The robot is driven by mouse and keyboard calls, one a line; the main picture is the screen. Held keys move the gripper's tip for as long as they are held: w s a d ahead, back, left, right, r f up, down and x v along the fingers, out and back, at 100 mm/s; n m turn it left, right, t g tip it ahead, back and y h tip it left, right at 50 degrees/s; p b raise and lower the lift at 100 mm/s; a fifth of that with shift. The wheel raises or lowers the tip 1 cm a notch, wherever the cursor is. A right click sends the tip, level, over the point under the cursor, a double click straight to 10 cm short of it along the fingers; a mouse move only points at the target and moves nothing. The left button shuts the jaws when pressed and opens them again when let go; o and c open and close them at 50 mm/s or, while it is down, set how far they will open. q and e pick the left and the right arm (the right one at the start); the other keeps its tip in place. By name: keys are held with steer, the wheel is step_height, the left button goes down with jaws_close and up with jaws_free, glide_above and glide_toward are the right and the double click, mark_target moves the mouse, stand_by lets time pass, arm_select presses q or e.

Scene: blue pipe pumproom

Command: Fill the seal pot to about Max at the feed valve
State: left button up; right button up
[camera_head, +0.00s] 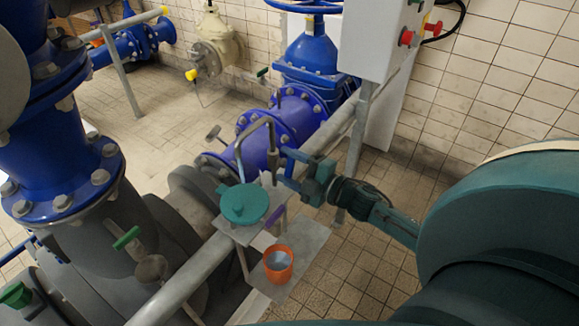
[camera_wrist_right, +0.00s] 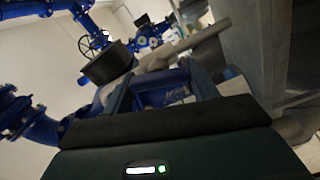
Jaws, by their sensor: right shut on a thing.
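An orange cup-like pot (camera_head: 278,264) with a pale grey inside stands on a lower grey plate in the head view; I cannot read a Max mark or tell its level. The fingers also show in the wrist view (camera_wrist_right: 163,88). My left gripper is not in view.
A long grey rail (camera_head: 190,275) runs diagonally past the bracket. Large blue flanged pipes (camera_head: 60,140) stand at the left, and a grey control box (camera_head: 385,35) with a red button hangs at the back. The tiled floor (camera_head: 330,275) right of the plate is clear.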

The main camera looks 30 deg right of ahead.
steer(key=o, duration=1)
steer(key=shift+s, duration=0.1)
steer(key=b+v, duration=0.1)
steer(key=v, duration=1.2)
